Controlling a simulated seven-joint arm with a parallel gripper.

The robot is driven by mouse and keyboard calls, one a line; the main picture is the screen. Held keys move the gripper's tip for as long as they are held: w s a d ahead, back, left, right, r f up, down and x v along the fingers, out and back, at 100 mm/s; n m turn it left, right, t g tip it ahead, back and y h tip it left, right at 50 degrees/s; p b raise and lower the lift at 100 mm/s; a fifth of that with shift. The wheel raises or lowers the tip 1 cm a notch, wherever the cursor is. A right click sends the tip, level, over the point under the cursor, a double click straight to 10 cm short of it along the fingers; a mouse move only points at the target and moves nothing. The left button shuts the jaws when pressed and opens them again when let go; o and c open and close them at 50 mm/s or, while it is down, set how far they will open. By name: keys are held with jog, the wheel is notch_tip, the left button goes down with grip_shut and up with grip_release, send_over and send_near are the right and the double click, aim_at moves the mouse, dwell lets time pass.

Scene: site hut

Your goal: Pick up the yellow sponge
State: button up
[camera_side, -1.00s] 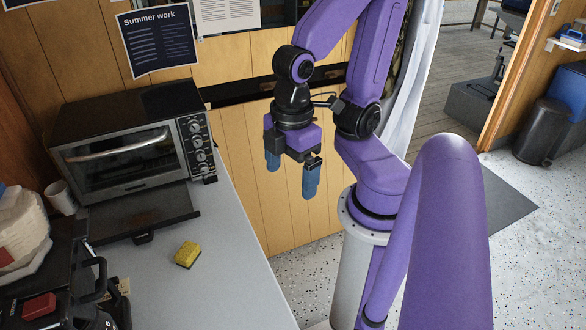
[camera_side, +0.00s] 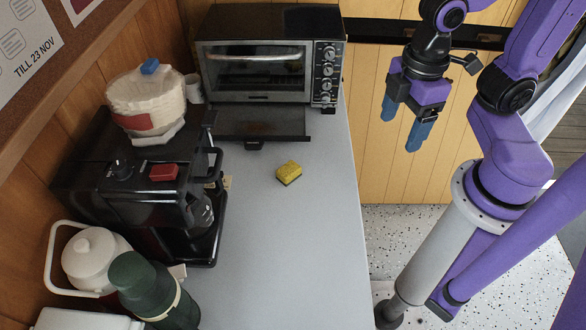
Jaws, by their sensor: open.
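A toaster oven (camera_side: 270,75) stands at the back with a tray (camera_side: 262,122) jutting out in front. On the left are a black coffee maker (camera_side: 130,190) with filters (camera_side: 147,98) on top, a white pot (camera_side: 95,260) and a green flask (camera_side: 150,290). The counter around the sponge is clear.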

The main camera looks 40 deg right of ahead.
jog(key=w+a+f+n, duration=0.1)
jog(key=w+a+f, duration=0.1)
jog(key=w, duration=0.4)
jog(key=w+a+f+n, duration=0.1)
jog(key=w+a+f, duration=0.15)
jog(key=w, duration=0.35)
jog(key=n, duration=0.3)
send_near(289, 168)
notch_tip(289, 168, down, 4)
jog(key=shift+a+f, duration=0.15)
jog(key=shift+f, duration=0.05)
jog(key=shift+w+f, duration=0.1)
jog(key=shift+f, duration=2.85)
jog(key=shift+a, duration=0.1)
jog(key=shift+c, duration=0.3)
jog(key=c, duration=1.1)
jog(key=shift+o, duration=0.2)
jog(key=shift+r, duration=0.1)
